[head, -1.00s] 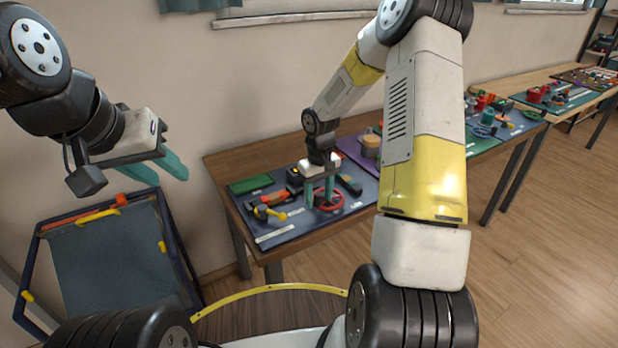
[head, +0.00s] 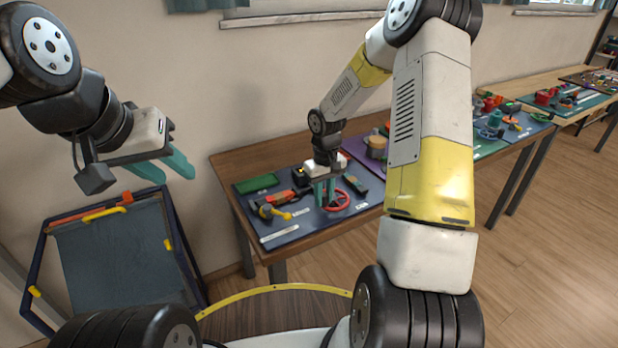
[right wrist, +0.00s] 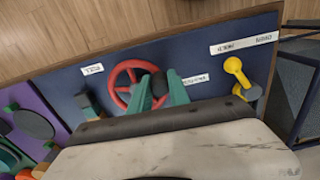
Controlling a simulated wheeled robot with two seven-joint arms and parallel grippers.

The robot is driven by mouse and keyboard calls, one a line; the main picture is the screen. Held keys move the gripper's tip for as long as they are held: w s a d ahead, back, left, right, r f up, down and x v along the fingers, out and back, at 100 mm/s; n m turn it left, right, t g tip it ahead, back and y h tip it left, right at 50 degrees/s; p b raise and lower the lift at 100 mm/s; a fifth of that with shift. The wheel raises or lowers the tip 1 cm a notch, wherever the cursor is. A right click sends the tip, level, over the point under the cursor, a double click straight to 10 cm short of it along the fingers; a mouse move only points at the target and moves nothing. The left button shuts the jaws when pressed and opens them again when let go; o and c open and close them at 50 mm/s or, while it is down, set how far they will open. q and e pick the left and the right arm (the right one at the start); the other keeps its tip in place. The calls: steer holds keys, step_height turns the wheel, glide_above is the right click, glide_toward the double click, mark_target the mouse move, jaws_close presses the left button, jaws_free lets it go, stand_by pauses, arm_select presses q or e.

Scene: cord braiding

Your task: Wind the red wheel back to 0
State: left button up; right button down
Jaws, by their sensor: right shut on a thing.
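The red wheel (head: 347,203) is mounted on a dark blue board on the table. It also shows in the right wrist view (right wrist: 120,78), partly behind my fingers. My right gripper (head: 326,193) points down at the wheel's left side. In the right wrist view its two teal fingers (right wrist: 159,88) are shut on a dark knob at the wheel's edge. The fingers hide part of the rim. I cannot read the wheel's scale or its setting. My left gripper (head: 172,170) is open and empty, in the air at the left, away from the table.
The blue board (head: 290,226) also holds a yellow-handled part (head: 275,212), a green block (head: 257,183) and small white labels. A purple board with a round container (head: 376,147) lies to the right. A dark framed panel (head: 110,260) stands left of the table.

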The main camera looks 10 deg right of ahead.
mark_target(348, 200)
stand_by(0.4)
steer(key=shift+s+d, duration=0.6)
steer(key=shift+d, duration=0.1)
steer(key=d, duration=0.4)
steer(key=shift+s, duration=0.15)
steer(key=w+d, duration=0.3)
steer(key=shift+s+a, duration=0.1)
steer(key=shift+a, duration=0.05)
